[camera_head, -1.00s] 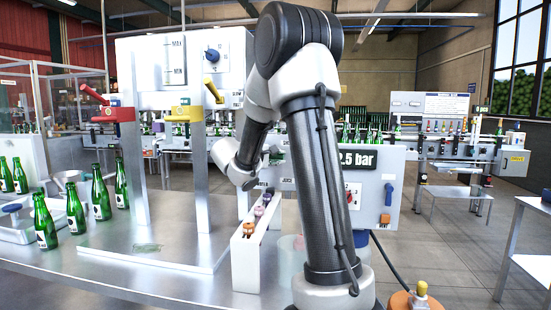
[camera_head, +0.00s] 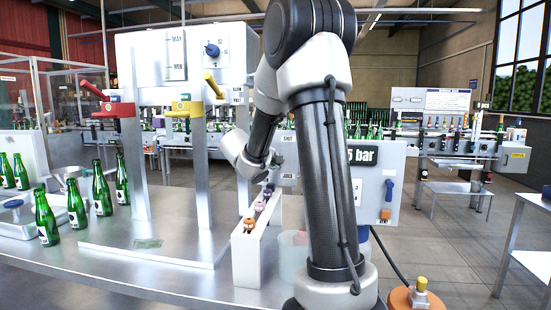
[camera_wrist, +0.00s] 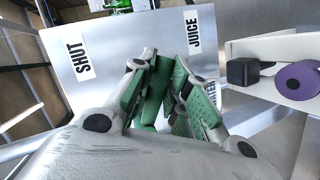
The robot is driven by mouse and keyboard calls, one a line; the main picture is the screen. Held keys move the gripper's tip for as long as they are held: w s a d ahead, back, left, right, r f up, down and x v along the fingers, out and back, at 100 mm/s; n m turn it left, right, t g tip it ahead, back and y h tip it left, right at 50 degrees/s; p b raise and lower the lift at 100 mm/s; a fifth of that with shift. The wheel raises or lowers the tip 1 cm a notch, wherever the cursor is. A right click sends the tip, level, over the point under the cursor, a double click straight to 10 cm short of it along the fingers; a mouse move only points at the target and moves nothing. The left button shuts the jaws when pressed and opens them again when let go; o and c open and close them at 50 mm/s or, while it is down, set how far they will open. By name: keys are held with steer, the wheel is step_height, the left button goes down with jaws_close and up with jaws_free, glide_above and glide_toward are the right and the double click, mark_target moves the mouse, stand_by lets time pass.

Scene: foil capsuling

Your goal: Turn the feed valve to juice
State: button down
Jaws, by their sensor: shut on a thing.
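My gripper (camera_head: 273,160) is at the labelled panel behind the capsule rack. In the wrist view its green-padded fingers (camera_wrist: 165,72) are closed around the feed valve's handle. The handle is mostly hidden between the pads, so its exact angle is hard to tell. On the valve's panel (camera_wrist: 115,48), the SHUT label (camera_wrist: 82,59) is at left and the JUICE label (camera_wrist: 194,32) at upper right. A partly covered label ending in "TER" (camera_wrist: 211,97) is beside the right finger. The head view shows the SHUT (camera_head: 288,139) and JUICE (camera_head: 288,177) labels just right of my gripper.
A white rack (camera_head: 246,268) with small coloured pieces stands below my gripper; its purple piece shows in the wrist view (camera_wrist: 297,81). Green bottles (camera_head: 75,205) stand at left near a filling stand with red (camera_head: 113,110) and yellow (camera_head: 184,112) levers. A pressure display (camera_head: 361,156) is partly behind my arm.

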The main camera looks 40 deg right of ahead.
steer(key=shift+w+a+f+m+t+y, duration=0.15)
steer(key=shift+f+m+t+y, duration=0.15)
steer(key=shift+m, duration=0.25)
steer(key=shift+w+a+f+m+t+y, duration=0.2)
steer(key=shift+f+m+y, duration=0.15)
steer(key=shift+m, duration=0.2)
steer(key=shift+f, duration=0.1)
steer(key=c, duration=1.6)
jaws_free()
steer(key=shift+c, duration=0.2)
steer(key=v, duration=1.2)
